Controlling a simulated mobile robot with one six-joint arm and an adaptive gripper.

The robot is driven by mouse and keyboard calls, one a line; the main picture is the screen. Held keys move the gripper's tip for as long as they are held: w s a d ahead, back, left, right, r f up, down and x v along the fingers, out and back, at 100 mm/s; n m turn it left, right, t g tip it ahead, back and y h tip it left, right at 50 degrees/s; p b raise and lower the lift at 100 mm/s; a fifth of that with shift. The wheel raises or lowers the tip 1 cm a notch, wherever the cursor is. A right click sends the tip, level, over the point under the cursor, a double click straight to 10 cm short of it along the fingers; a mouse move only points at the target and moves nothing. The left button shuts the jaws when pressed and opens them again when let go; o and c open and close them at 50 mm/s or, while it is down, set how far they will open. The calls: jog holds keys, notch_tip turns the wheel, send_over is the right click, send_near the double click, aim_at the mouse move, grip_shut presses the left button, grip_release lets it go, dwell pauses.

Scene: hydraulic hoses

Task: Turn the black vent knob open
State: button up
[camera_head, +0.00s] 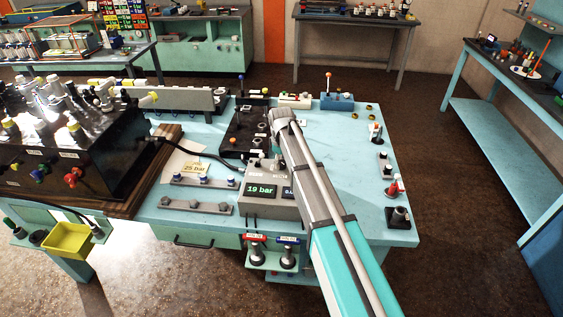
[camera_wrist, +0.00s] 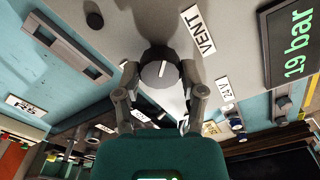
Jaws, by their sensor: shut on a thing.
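The dark vent knob (camera_wrist: 158,73), with a white pointer line on its face, shows in the wrist view beside the "VENT" label (camera_wrist: 198,30). It stands on the grey panel of the test box (camera_wrist: 235,50). My gripper (camera_wrist: 160,80) has a finger on each side of the knob and is shut on it. The display (camera_wrist: 292,42) on the box reads 19 bar. In the head view the same display (camera_head: 262,190) shows on the grey box, while my arm hides the vent knob.
The blue bench top (camera_head: 340,150) carries small fittings along its right edge. A black manifold box (camera_head: 75,160) stands at left, with a "25 bar" card (camera_head: 196,168) next to it. Hose-end holders (camera_head: 205,182) lie in front. A yellow bin (camera_head: 68,240) hangs at lower left.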

jog(key=m, duration=0.4)
jog(key=shift+m, duration=0.3)
jog(key=m, duration=0.4)
dwell(0.3)
jog(key=o, duration=1.1)
jog(key=shift+o, duration=0.2)
